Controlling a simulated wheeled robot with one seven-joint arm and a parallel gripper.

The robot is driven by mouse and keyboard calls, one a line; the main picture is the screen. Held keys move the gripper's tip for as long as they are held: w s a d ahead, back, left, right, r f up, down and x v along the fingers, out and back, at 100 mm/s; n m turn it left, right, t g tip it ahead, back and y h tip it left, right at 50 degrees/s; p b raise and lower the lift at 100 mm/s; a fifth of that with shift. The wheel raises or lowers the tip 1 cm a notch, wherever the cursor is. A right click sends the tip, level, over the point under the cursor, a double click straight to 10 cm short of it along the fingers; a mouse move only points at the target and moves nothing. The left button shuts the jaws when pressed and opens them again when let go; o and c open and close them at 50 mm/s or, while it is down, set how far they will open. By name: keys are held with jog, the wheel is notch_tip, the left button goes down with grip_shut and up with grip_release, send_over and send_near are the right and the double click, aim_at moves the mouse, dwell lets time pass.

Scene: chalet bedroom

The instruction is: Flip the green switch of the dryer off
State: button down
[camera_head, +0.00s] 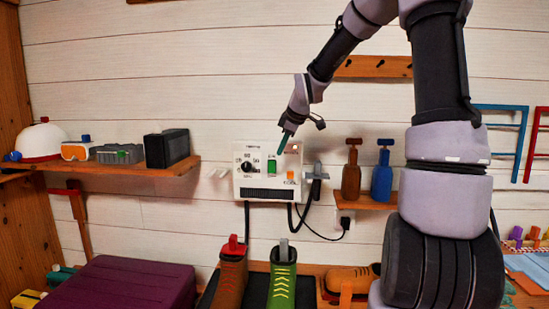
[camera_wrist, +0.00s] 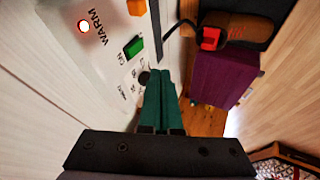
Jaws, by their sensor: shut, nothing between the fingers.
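The dryer (camera_head: 240,187) is a white box on the plank wall, with a dial, a dark grille and labels. Its green switch (camera_head: 271,165) is on the upper front, right of the dial. The green switch (camera_wrist: 134,46) also shows in the wrist view, beside the word ON.
An orange switch (camera_head: 290,175) is right of the green one. A lit lamp (camera_wrist: 84,26) is by the word WARM. Shelves flank the dryer: left with a black box (camera_head: 167,148), right with a blue bottle (camera_head: 382,176). Boots (camera_head: 281,277) stand below.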

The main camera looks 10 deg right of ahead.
aim_at(274, 166)
jog(key=shift+s+d+f, duration=0.1)
jog(key=shift+s, duration=0.05)
jog(key=shift+f, duration=0.1)
jog(key=w+f, duration=0.2)
jog(key=w, duration=0.1)
jog(key=w+f, duration=0.2)
jog(key=f, duration=0.1)
jog(key=w+a+f, duration=0.1)
jog(key=w+f, duration=0.2)
jog(key=shift+w+f, duration=0.25)
jog(key=shift+w, duration=0.35)
jog(key=shift+d+f, duration=0.1)
jog(key=shift+w, duration=0.2)
